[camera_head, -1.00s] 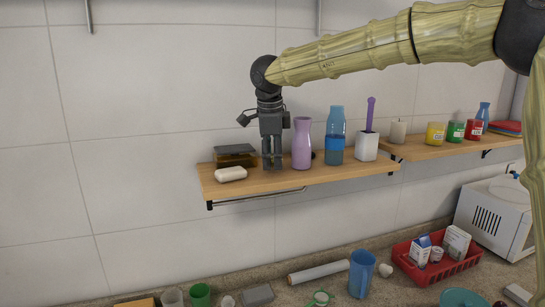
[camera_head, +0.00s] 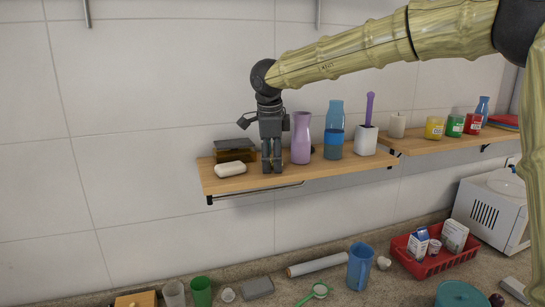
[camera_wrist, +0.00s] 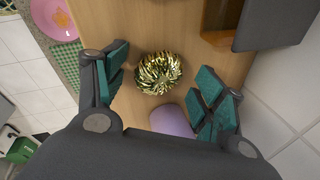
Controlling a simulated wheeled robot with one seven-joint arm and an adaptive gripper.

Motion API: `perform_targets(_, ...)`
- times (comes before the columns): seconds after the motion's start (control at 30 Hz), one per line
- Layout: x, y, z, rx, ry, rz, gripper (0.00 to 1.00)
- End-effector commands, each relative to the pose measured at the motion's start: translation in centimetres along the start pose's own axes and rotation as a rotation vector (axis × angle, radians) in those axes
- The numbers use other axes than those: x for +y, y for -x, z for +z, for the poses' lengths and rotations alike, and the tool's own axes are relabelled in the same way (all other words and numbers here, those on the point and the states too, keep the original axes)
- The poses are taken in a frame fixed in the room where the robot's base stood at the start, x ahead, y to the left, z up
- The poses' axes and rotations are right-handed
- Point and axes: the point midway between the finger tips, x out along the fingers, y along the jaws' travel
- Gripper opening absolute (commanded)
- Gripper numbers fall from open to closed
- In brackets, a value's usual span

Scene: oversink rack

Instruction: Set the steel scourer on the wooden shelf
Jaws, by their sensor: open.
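The steel scourer, a shiny gold-coloured coil (camera_wrist: 158,73), rests on the wooden shelf (camera_wrist: 145,28) in the wrist view. My gripper (camera_wrist: 163,88) is open, with its green-padded fingers apart on either side of the scourer and a gap visible to each side. In the head view my gripper (camera_head: 272,170) points down, its fingertips at the wooden shelf (camera_head: 225,186), between the soap and the purple vase. The scourer cannot be made out in the head view, where the fingers cover that spot.
The purple vase (camera_head: 301,138) stands close to the right of my gripper. A white soap bar (camera_head: 230,169) and a dark-lidded box (camera_head: 236,150) are to the left. A blue bottle (camera_head: 334,130) and white brush holder (camera_head: 366,140) stand further right. The shelf's front edge is near.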

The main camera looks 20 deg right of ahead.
Motion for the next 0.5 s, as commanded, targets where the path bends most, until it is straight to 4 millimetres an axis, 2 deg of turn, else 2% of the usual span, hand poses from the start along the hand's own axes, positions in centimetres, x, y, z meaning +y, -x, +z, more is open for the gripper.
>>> perform_targets(0.27, -0.1, 0.7, 0.0, 0.0, 0.0, -0.001, 0.69)
perform_targets(0.5, -0.1, 4.3, 0.1, -0.002, 0.0, -0.004, 0.69)
